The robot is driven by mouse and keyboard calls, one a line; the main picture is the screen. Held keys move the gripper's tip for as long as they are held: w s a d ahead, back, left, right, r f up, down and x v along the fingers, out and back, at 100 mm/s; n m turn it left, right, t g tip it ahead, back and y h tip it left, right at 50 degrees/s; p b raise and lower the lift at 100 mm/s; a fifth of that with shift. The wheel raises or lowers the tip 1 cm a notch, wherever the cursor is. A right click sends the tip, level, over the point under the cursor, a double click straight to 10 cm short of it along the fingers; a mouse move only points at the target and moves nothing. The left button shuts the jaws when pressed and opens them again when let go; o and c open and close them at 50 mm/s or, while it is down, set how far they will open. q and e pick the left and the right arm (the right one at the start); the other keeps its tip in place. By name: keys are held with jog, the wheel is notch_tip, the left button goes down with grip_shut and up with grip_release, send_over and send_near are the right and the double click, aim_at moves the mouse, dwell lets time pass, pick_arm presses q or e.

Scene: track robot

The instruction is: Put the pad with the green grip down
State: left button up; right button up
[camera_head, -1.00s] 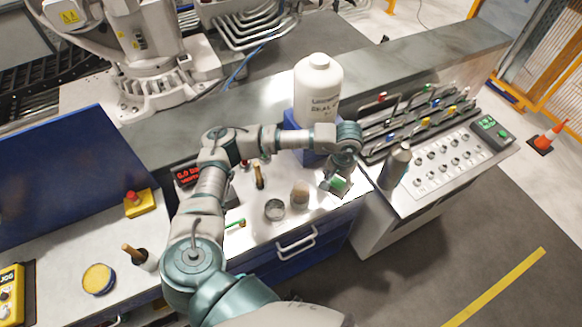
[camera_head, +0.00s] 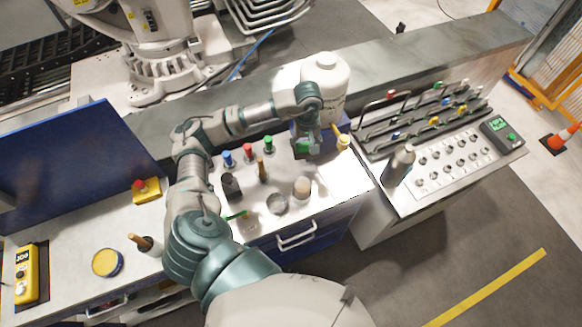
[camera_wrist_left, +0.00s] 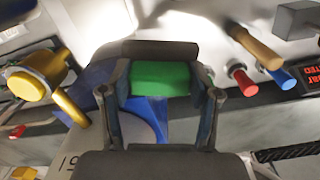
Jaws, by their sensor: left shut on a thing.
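My left gripper (camera_head: 308,143) is shut on the green grip (camera_wrist_left: 161,77) of the pad. In the left wrist view the green grip sits between the two fingers (camera_wrist_left: 160,98). The pad's underside is hidden, and I cannot tell whether it touches anything. In the head view the gripper is over the back right of the steel worktop (camera_head: 335,185), just in front of the blue stand (camera_head: 299,124) below a large white bottle (camera_head: 327,85). My right gripper is not in view.
Blue (camera_head: 228,158), red (camera_head: 248,151) and green-topped (camera_head: 268,145) items stand left of the gripper; a yellow-topped one (camera_head: 343,142) stands right. A beige cylinder (camera_head: 302,187) and a round metal cup (camera_head: 277,204) stand in front. The worktop's front right is clear.

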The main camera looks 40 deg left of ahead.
pick_arm(q)
jog(key=s+a+r+n+p, duration=0.1)
jog(key=s+a+r+n, duration=0.15)
jog(key=a, duration=0.25)
jog(key=shift+n, duration=0.35)
jog(key=f, duration=1.3)
jog(key=shift+w+f, duration=0.15)
jog(key=shift+w, duration=0.2)
jog(key=f, duration=0.4)
jog(key=shift+a, duration=0.2)
jog(key=shift+f, duration=0.1)
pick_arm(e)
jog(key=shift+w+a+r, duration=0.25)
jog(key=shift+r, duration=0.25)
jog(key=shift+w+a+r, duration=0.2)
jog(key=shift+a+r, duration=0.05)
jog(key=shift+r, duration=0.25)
pick_arm(q)
jog(key=shift+d, duration=0.15)
jog(key=shift+f, duration=0.1)
jog(key=o, duration=1)
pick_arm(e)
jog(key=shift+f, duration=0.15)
